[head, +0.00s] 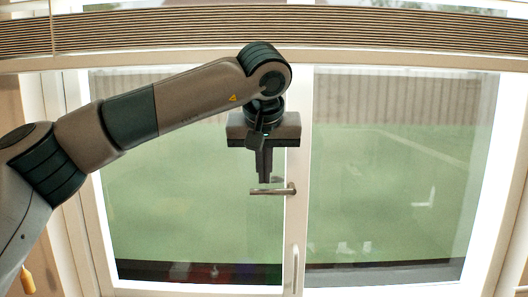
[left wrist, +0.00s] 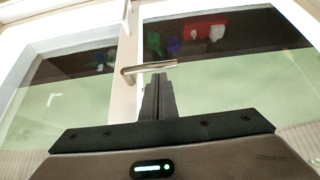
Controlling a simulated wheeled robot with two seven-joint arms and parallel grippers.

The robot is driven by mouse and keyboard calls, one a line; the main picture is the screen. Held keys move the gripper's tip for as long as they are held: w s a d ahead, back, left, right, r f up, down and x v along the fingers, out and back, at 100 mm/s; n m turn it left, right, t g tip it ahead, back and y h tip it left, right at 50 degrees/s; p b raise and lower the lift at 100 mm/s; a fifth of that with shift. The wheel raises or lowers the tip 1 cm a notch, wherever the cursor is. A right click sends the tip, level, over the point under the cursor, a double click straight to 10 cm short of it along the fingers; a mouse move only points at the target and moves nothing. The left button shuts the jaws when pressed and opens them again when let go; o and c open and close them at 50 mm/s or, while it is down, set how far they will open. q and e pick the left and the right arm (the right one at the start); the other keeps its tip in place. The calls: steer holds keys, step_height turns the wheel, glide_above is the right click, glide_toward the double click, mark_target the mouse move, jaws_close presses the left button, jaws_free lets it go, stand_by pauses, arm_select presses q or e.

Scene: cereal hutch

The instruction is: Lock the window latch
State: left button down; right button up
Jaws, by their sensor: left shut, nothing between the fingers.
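The window latch (head: 270,191) is a metal lever handle on the white middle stile of the window. Its lever lies level, pointing left from its pivot in the head view. It also shows in the left wrist view (left wrist: 150,67), just past the fingertips. My left gripper (head: 264,180) is shut and empty, pointing down, with its fingertips right above the lever in the head view. I cannot tell whether the tips touch it. My right gripper is not in view.
A second, vertical handle (head: 295,268) sits lower on the middle stile. Glass panes lie on both sides, the right pane (head: 390,180) unobstructed. A folded blind (head: 400,32) spans the top of the window. My left arm crosses the left pane.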

arm_select(q)
steer(key=shift+w+f, duration=0.3)
steer(key=shift+f, duration=0.25)
steer(key=shift+a+f+h+b, duration=0.2)
steer(key=shift+h+b, duration=0.1)
steer(key=shift+b, duration=0.15)
